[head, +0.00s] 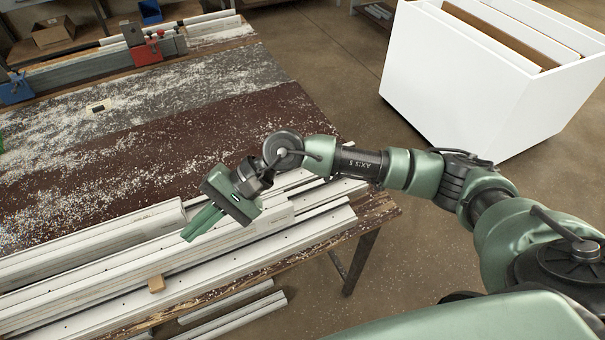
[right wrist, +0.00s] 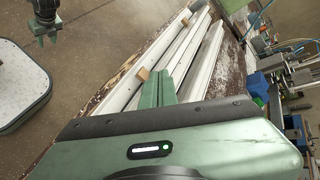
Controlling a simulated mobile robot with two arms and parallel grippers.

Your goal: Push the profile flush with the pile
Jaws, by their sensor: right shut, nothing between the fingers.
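Long white profiles (head: 100,291) lie side by side as a pile along the front of the bench, with uneven right ends. One profile (head: 110,232) behind the front ones ends near my right gripper; I cannot tell for certain which is the one to push. My right gripper (head: 188,236) is shut and empty, its green fingers pointing down-left over the profiles. In the right wrist view the fingers (right wrist: 157,92) show in front of the profiles (right wrist: 205,60); contact is unclear. My left gripper (right wrist: 46,38) hangs over the floor there, its opening too small to judge.
A small wooden block (head: 156,284) lies among the profiles. Clamps, one red (head: 146,52) and one blue (head: 15,89), stand at the back. White shavings cover the brown bench top (head: 285,110). A white bin (head: 460,85) stands at the right. More profiles lie below the bench.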

